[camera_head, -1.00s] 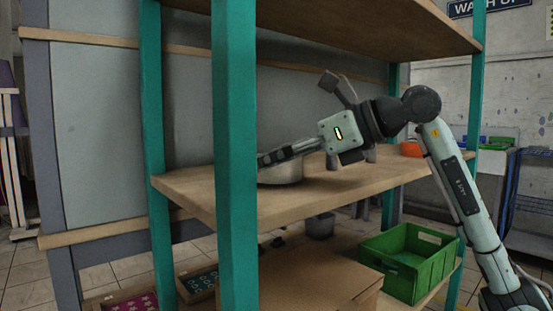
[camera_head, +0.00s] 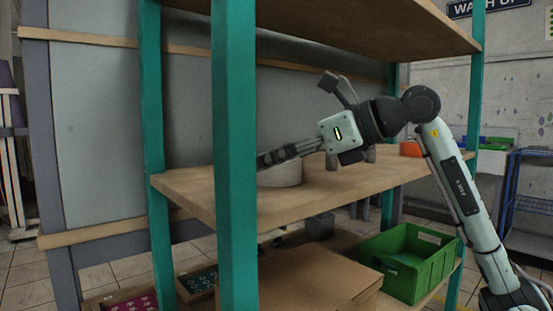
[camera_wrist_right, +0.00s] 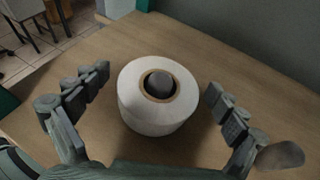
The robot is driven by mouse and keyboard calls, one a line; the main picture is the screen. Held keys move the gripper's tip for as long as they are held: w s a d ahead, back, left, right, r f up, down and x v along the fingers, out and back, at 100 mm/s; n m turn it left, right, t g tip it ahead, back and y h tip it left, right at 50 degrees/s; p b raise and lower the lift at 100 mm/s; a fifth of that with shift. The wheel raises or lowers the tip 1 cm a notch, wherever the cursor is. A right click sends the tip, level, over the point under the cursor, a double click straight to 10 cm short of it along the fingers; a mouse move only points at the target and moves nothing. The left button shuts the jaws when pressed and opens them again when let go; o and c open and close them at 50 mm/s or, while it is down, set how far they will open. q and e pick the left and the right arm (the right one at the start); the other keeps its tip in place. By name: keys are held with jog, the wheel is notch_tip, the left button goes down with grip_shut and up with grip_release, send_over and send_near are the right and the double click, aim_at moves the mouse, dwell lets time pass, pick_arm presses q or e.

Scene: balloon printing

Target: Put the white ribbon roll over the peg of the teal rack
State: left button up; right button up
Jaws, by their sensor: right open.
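The white ribbon roll (camera_wrist_right: 158,112) lies flat on the teal rack's wooden middle shelf (camera_wrist_right: 70,140), its brown core facing up. A dark grey rounded peg top (camera_wrist_right: 160,84) shows inside the core, so the roll is around this peg. In the head view the roll (camera_head: 281,176) is partly behind the fingers, near the rack's teal front post (camera_head: 236,120). My right gripper (camera_wrist_right: 158,104) is open, one finger on each side of the roll, with visible gaps. In the head view my right gripper (camera_head: 268,158) reaches in from the right. My left gripper is not in view.
Short grey upright objects (camera_head: 370,154) and an orange item (camera_head: 411,149) stand farther right on the shelf. The upper shelf (camera_head: 350,25) is overhead. A green crate (camera_head: 407,265) and a cardboard box (camera_head: 315,275) are below.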

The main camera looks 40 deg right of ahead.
jog(key=v, duration=1.2)
dwell(0.3)
